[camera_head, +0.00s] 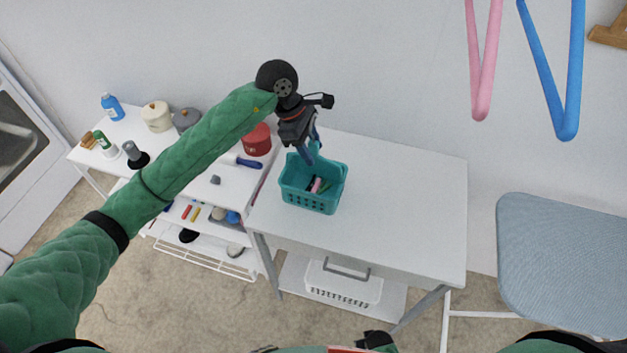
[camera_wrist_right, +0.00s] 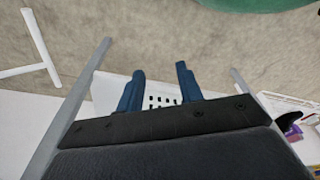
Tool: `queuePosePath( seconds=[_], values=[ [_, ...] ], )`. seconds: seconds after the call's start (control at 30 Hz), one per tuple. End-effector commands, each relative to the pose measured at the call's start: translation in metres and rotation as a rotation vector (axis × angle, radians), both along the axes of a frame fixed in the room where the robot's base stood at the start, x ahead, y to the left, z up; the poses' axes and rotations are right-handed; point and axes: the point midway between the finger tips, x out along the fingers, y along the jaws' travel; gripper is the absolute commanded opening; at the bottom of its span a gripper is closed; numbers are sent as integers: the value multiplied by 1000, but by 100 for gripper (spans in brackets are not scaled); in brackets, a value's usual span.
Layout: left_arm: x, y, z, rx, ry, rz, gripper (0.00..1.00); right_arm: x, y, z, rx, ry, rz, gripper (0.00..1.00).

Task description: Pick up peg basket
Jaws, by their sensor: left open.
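The teal peg basket (camera_head: 312,198) stands on the white table, with a few small coloured pegs inside it. My left gripper (camera_head: 309,156) is open, pointing down at the back rim of the basket; I cannot tell whether its fingers touch the rim. The gripper hides part of that rim. My right gripper (camera_wrist_right: 158,88) shows in the right wrist view with its two blue fingers apart and nothing between them. It is low and away from the peg basket, which that view does not show.
The white table (camera_head: 400,205) is bare right of the basket. A shelf unit (camera_head: 215,190) with bottles and pots stands to the left. A white basket (camera_head: 343,284) sits on the lower shelf. A blue-grey ironing board or chair (camera_head: 565,260) is at right. Pink (camera_head: 483,60) and blue (camera_head: 555,75) hangers hang above.

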Motion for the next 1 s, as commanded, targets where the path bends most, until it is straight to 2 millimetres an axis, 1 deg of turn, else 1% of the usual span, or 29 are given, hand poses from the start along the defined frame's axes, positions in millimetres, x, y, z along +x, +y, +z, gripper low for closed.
queuePosePath(
  seconds=[0.07, 0.17, 0.2, 0.3, 0.67, 0.8, 0.83, 0.9, 1.0],
  values=[
    [0, 0, 0, 0, 0, 0, 44, 0, 0, 0, 0, 0, 0, 36],
    [0, 0, 0, 0, 0, 0, 26, 0, 0, 0, 0, 0, 0, 36],
    [0, 0, 0, 0, 0, 0, 18, 0, 0, 0, 0, 0, 0, 36],
    [0, 0, 0, 0, 0, 0, 0, 0, 0, 0, 0, 0, 0, 36],
    [0, 0, 1, -1, 0, -1, 0, 1, -1, 0, -1, 1, 0, 36],
    [0, 0, 5, -2, -1, -1, 0, 1, -1, -1, -2, 12, -1, 36],
    [1, 0, 7, -2, -1, -1, 0, 2, 0, 1, -1, 11, -1, 36],
    [1, 0, 12, -1, -3, -1, 0, 2, 7, 15, 8, 12, -3, 36],
    [1, 0, 20, -1, -2, -1, 0, 5, 11, 26, 11, 17, -6, 36]
  ],
)
